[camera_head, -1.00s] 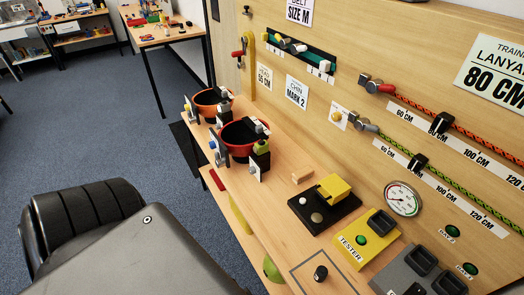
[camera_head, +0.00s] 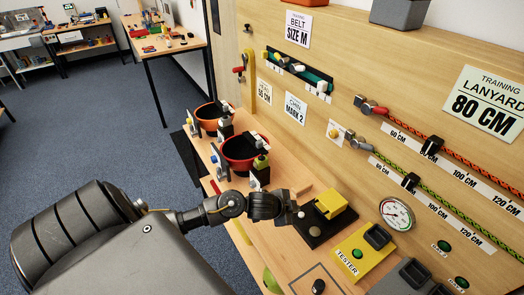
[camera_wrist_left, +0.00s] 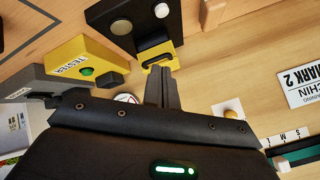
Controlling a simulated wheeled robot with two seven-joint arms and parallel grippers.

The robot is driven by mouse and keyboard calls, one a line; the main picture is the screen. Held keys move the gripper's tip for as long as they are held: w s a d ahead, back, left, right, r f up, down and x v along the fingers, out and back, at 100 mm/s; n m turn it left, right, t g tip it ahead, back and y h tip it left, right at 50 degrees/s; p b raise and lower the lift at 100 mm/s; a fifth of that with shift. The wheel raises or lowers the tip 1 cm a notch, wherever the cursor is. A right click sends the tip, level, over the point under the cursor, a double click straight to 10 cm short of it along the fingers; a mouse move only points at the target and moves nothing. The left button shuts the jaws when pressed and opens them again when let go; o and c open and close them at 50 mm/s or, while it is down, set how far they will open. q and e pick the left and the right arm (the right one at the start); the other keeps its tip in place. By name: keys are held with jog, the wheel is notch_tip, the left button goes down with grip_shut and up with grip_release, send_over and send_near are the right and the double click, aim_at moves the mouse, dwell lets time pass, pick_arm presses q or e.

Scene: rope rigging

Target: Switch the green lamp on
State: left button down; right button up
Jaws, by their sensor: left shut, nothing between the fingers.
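Green round lamps or buttons show in the head view: one on the yellow tester box (camera_head: 362,262), and two on the wall board, the upper green lamp (camera_head: 443,247) and the lower green lamp (camera_head: 461,282). I cannot tell which is the task's lamp or whether any is lit. The tester's green button (camera_wrist_left: 87,71) also shows in the wrist view. My left gripper (camera_head: 298,213) is shut and empty beside the black base with a yellow block (camera_head: 330,203). In the wrist view its fingers (camera_wrist_left: 160,75) point at the yellow part; contact is unclear. My right gripper is out of view.
A round gauge (camera_head: 397,213), green rope (camera_head: 450,195) and red rope (camera_head: 480,155) are on the wall board. A black knob (camera_head: 318,286) stands at the front of the bench.

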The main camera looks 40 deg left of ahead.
pick_arm(q)
jog(key=w+a+r+m, duration=0.1)
jog(key=w+a+r, duration=0.1)
jog(key=w+a, duration=0.3)
notch_tip(320, 180, up, 11)
send_over(262, 157)
jog(key=s, duration=0.1)
jog(key=shift+s+a+f, duration=0.1)
jog(key=shift+a+f, duration=0.05)
jog(key=shift+a, duration=0.25)
jog(key=shift+f, duration=0.1)
notch_tip(262, 157, down, 8)
jog(key=b, duration=0.7)
jog(key=shift+f+b, duration=0.3)
jog(key=shift+f, duration=0.05)
jog(key=shift+f, duration=0.1)
jog(key=shift+f, duration=0.3)
